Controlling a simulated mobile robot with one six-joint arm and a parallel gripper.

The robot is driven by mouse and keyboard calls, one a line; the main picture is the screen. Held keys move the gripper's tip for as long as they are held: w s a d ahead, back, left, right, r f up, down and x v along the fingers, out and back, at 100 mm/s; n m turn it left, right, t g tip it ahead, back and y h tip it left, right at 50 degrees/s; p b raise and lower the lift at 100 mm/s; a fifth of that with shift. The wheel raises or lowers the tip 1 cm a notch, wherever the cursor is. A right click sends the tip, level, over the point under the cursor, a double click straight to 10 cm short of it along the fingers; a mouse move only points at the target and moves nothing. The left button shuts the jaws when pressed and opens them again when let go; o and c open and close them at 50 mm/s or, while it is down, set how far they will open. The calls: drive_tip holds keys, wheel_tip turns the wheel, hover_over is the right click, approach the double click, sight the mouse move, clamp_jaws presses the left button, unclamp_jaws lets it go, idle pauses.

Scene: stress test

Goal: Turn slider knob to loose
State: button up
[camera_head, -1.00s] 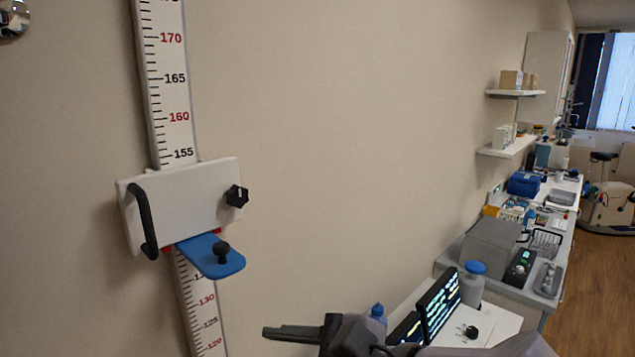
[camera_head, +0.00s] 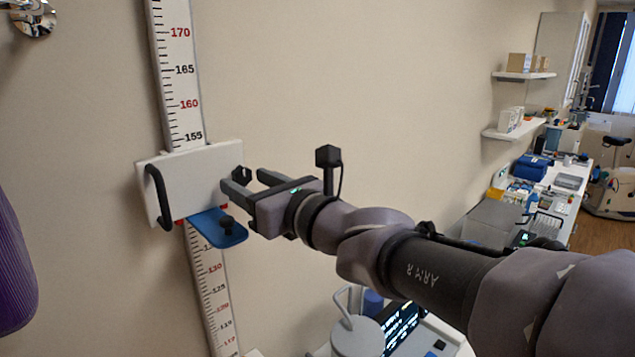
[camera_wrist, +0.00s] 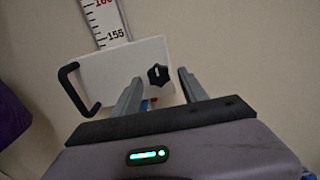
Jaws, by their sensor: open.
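The slider is a white block (camera_head: 190,185) on a wall-mounted height scale (camera_head: 184,90), with a black handle (camera_head: 158,196) on its left. Its black star-shaped knob (camera_head: 241,174) is on the right side and also shows in the wrist view (camera_wrist: 158,76). Contact cannot be told.
A purple object (camera_head: 14,260) stands at the left edge. A counter (camera_head: 570,215) with boxes and supplies runs along the right wall, below shelves (camera_head: 515,130). A grey lidded container (camera_head: 358,335) and a lit screen (camera_head: 400,325) are below my arm.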

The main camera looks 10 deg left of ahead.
drive_tip(key=shift+w+a, duration=0.15)
drive_tip(key=shift+a, duration=0.05)
clamp_jaws()
